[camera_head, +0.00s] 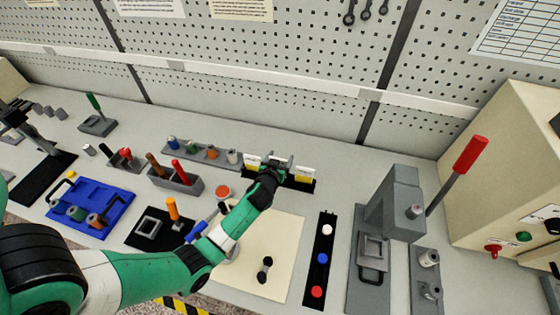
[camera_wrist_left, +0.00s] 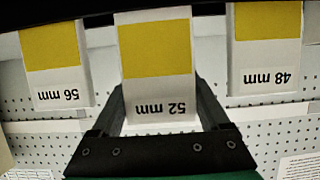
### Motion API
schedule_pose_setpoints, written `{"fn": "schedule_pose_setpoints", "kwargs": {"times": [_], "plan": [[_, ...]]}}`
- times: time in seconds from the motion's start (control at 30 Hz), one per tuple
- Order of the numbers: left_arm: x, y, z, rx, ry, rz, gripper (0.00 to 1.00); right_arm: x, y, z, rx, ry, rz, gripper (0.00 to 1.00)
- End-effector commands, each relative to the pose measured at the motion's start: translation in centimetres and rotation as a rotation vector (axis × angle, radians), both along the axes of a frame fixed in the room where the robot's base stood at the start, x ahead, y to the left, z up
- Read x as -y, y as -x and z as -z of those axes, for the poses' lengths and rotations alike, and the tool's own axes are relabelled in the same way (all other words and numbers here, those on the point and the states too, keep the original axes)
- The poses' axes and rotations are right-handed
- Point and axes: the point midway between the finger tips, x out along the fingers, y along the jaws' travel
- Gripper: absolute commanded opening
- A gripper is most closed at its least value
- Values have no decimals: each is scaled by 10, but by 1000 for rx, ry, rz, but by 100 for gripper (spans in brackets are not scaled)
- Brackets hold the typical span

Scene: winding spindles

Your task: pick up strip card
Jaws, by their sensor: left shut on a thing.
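Strip cards, white with a yellow band, stand in a row in a black holder (camera_head: 299,186) at the back of the bench. My left gripper (camera_head: 275,166) is at the middle of this row. In the left wrist view, the fingers are shut on the 52 mm strip card (camera_wrist_left: 155,48), whose print appears upside down. Beside it are the 56 mm card (camera_wrist_left: 55,50) and the 48 mm card (camera_wrist_left: 266,50), both apart from the fingers. In the head view the gripper largely hides the middle card. My right gripper is not in view.
A row of coloured spools (camera_head: 212,154) lies left of the card holder. A cream mat (camera_head: 285,235) lies in front. A black strip with coloured buttons (camera_head: 322,258) and a grey press (camera_head: 395,205) stand to the right. A blue tray (camera_head: 118,203) is at left.

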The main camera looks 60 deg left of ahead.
Motion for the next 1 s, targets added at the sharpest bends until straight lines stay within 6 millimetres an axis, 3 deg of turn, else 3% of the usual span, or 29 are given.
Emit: {"fn": "schedule_pose_setpoints", "kwargs": {"times": [0.07, 0.3, 0.5, 0.6, 0.77, 1.0], "plan": [[1, 2, -20, 3, -1, -1, 26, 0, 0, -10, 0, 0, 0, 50], [19, 47, -78, 3, -1, -1, 26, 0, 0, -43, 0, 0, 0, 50], [40, 99, -97, -2, 1, -2, 26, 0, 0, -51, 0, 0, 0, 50], [47, 116, -105, 0, 1, 0, 26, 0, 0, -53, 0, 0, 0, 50], [53, 128, -110, -1, -1, 0, 26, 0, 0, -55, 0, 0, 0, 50], [53, 130, -111, 0, 0, 0, 26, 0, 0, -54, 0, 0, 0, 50]]}}
